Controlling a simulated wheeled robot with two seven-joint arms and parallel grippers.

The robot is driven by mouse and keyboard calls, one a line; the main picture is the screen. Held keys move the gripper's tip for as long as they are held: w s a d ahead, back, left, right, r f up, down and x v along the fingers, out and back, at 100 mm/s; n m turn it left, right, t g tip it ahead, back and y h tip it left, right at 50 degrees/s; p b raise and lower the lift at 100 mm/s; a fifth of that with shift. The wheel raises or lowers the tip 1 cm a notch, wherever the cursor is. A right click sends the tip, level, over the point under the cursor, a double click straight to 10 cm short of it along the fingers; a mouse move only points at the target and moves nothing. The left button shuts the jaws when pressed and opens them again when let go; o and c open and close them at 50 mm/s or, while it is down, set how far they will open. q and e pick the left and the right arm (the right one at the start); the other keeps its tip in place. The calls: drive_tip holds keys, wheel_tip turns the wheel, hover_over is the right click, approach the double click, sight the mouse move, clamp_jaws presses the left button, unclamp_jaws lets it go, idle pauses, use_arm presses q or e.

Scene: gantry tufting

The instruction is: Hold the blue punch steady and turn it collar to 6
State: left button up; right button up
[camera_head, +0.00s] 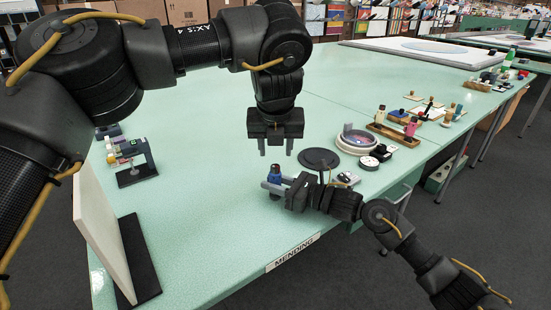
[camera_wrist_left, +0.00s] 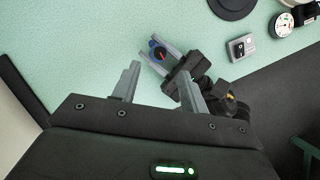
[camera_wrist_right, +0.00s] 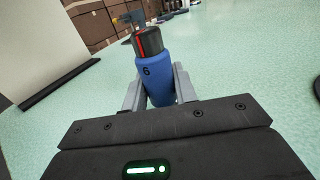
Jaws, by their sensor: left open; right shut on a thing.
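The blue punch (camera_head: 275,173) stands upright in the jaws of my right gripper (camera_head: 273,186), low over the mending table. In the right wrist view, the punch's blue body (camera_wrist_right: 158,88) sits between both fingers and shows a dark numeral 6 near its top. Its black collar (camera_wrist_right: 148,42) carries a red line that looks roughly above the 6. My left gripper (camera_head: 276,150) is open, pointing down above the punch and apart from it. In the left wrist view, the punch (camera_wrist_left: 155,47) shows from above, beyond the left fingertips.
A dark round disc (camera_head: 318,158), a ringed dish (camera_head: 358,141) and a round dial (camera_head: 369,163) lie right of the punch. A small stand (camera_head: 137,172) is at the left. A white panel (camera_head: 101,235) stands at the front left. The table middle is clear.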

use_arm(q)
drive_tip(key=v, duration=0.5)
drive_tip(key=shift+s+r, duration=0.1)
drive_tip(key=shift+r, duration=0.1)
use_arm(e)
drive_tip(key=o, duration=1.1)
drive_tip(key=v, duration=1.2)
drive_tip(key=shift+f, duration=0.1)
